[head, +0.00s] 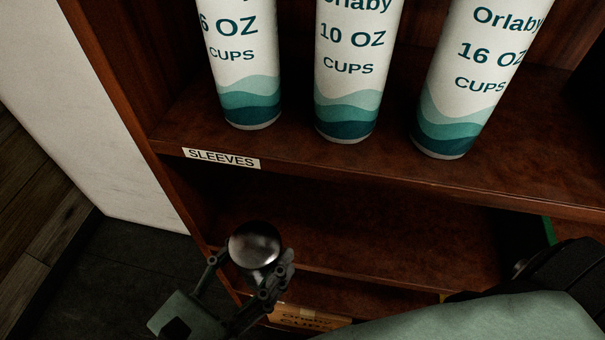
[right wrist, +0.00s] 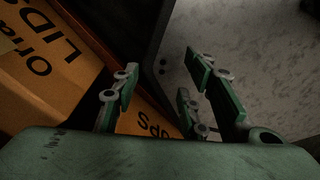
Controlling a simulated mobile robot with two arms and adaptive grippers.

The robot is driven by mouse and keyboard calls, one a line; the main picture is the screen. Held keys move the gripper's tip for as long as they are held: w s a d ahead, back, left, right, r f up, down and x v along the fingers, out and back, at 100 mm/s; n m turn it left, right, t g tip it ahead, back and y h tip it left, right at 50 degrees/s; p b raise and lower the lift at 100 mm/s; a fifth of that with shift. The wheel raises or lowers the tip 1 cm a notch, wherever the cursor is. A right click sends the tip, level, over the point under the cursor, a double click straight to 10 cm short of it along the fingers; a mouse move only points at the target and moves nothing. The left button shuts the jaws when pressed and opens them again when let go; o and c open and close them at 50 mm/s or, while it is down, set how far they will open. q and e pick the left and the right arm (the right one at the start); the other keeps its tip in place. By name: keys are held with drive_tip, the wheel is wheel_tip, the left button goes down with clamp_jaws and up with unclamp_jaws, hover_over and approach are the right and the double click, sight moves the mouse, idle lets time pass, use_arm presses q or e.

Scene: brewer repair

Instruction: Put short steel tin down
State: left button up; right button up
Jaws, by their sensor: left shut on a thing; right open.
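The short steel tin (head: 255,242), with a shiny rounded top, is in the lower left of the head view. My left gripper (head: 252,264) is shut on it, one finger on each side. The tin shows in front of the left end of the lower shelf (head: 370,235). I cannot tell whether it touches anything below. My right gripper (right wrist: 162,78) is open and empty in the right wrist view, near an orange box.
Three cup sleeves (head: 245,60) stand on the upper shelf, whose edge bears a "SLEEVES" label (head: 221,158). A cardboard cups box (head: 308,316) is below. An orange lids box (right wrist: 45,60) is at left in the right wrist view. The lower shelf's middle looks clear.

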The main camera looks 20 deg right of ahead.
sight(268, 227)
use_arm(q)
drive_tip(key=w+d, duration=0.1)
drive_tip(key=w, duration=0.1)
drive_tip(key=w+d+b, duration=0.1)
drive_tip(key=w+d, duration=0.1)
drive_tip(key=shift+w+b, duration=0.15)
drive_tip(key=shift+b, duration=0.15)
drive_tip(key=w+d+p, duration=0.2)
drive_tip(key=w+d, duration=0.5)
drive_tip(key=w, duration=0.3)
drive_tip(key=f, duration=0.4)
drive_tip(key=w+f+b, duration=0.1)
drive_tip(key=f, duration=0.1)
drive_tip(key=shift+d+f, duration=0.3)
drive_tip(key=shift+f, duration=0.1)
drive_tip(key=shift+w+d+f, duration=0.1)
drive_tip(key=shift+w+f, duration=0.05)
use_arm(e)
drive_tip(key=shift+w+d+f, duration=0.45)
drive_tip(key=shift+w+f, duration=0.1)
